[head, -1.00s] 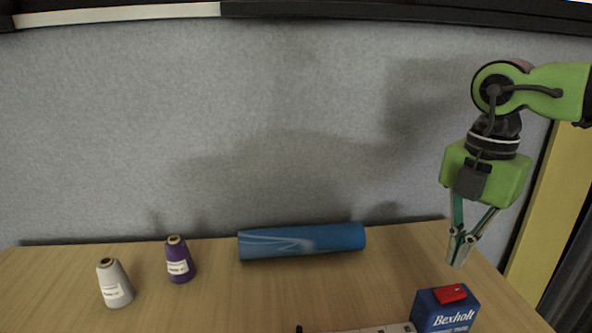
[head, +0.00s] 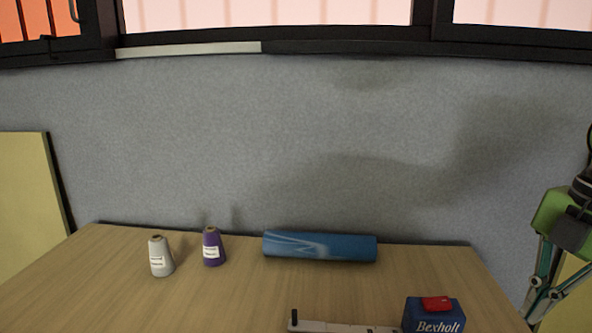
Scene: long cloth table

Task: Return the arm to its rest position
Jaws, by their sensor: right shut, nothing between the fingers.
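My right gripper (head: 535,305) is at the lower right of the head view, beyond the table's right edge in the picture. Its green body is partly cut off by the frame's right side. Its fingers point down and are shut with nothing held. My left gripper is not in view.
A blue roll (head: 320,246) lies at the back. A blue box (head: 433,316) with a red top sits front right, beside a pale flat tool (head: 345,328). The wall (head: 250,140) is behind.

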